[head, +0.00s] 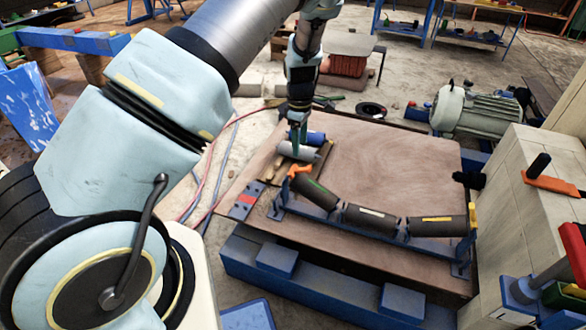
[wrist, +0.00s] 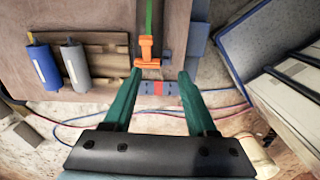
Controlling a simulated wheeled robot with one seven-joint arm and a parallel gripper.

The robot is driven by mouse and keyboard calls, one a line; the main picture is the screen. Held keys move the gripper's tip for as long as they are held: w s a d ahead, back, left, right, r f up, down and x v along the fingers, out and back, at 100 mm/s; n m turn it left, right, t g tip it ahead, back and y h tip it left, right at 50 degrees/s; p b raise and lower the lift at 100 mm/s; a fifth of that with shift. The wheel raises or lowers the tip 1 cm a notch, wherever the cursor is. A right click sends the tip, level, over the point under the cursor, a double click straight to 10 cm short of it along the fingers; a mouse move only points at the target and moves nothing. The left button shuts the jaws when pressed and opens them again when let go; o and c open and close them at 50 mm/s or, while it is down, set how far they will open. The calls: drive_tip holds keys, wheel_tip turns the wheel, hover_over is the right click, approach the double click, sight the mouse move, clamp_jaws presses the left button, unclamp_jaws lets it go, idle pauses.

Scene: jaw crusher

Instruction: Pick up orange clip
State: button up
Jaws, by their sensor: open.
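In the head view my gripper (head: 297,147) points down, just above and behind the clip, partly in front of a grey cylinder.
A blue cylinder (wrist: 43,66) and a grey cylinder (wrist: 75,66) lie on a slatted wooden tray (wrist: 108,60) to the left of the clip. A blue-and-red plate (wrist: 160,88) lies below it. The wooden board (head: 385,150) is bare behind the rollers.

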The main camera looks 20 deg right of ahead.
drive_tip(key=d+f, duration=0.2)
drive_tip(key=shift+d+f+n, duration=0.2)
drive_tip(key=shift+d+n, duration=0.1)
hover_over(306, 168)
drive_tip(key=f, duration=0.4)
drive_tip(key=shift+s+f, duration=0.25)
drive_tip(key=shift+f, duration=0.05)
drive_tip(key=shift+w+f+p, duration=0.25)
drive_tip(key=shift+f+p, duration=0.15)
drive_tip(key=shift+f, duration=1.1)
drive_tip(key=shift+w+f+p, duration=0.2)
drive_tip(key=shift+f+p, duration=0.15)
drive_tip(key=shift+f, duration=1.15)
drive_tip(key=shift+c, duration=0.3)
clamp_jaws()
